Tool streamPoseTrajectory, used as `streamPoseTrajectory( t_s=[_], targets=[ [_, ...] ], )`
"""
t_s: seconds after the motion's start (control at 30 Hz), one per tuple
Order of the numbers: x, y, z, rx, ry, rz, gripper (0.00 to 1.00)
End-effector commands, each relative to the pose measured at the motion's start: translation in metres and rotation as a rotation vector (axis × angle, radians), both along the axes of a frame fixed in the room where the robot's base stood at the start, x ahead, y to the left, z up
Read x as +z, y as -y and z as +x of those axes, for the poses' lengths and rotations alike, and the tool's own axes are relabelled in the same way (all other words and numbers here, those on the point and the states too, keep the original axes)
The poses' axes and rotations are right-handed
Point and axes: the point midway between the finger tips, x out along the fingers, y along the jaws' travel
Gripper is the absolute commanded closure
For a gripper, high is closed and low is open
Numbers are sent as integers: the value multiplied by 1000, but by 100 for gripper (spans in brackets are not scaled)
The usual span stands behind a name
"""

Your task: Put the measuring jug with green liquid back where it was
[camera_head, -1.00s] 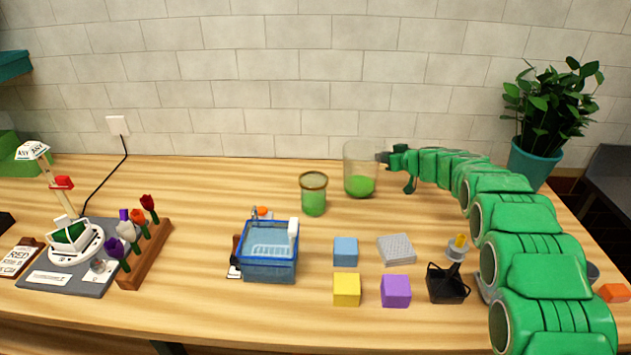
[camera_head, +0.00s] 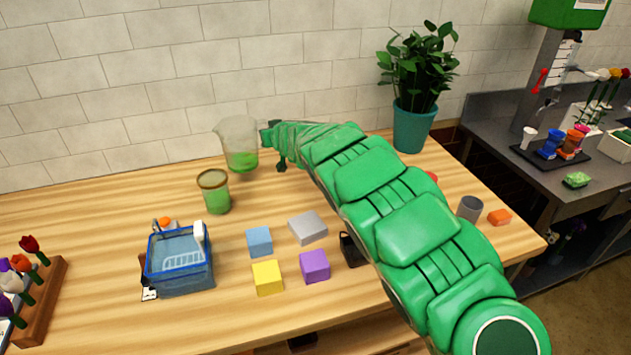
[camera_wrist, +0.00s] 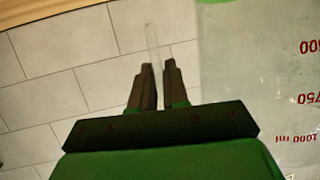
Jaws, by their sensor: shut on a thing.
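The clear measuring jug (camera_head: 238,136) with green liquid in its bottom is at the back of the wooden table, near the tiled wall. My gripper (camera_head: 267,137) is at its right side, shut on its handle. In the wrist view my gripper's fingers (camera_wrist: 155,82) close around a thin clear strip, which looks like the handle. The jug wall (camera_wrist: 260,75) with red measuring marks fills the right of that view. I cannot tell surely whether the jug's base touches the table.
A green glass (camera_head: 215,193) with a brown rim stands front-left of the jug. A blue basin (camera_head: 180,262), blue (camera_head: 259,241), yellow (camera_head: 267,278) and purple (camera_head: 314,266) cubes and a grey slab (camera_head: 307,228) lie nearer. A potted plant (camera_head: 413,125) stands right. The back-left tabletop is clear.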

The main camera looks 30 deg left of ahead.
Motion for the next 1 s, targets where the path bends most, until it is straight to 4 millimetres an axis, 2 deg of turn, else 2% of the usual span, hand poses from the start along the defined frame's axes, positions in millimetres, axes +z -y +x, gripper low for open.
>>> streamPoseTrajectory(
  t_s=[0.57,0.77,1.0],
  targets=[
    [10,16,-15,-197,2,-1,100],
    [14,27,-22,-285,5,-1,100],
    [18,52,-33,-431,1,-2,100]
  ],
)
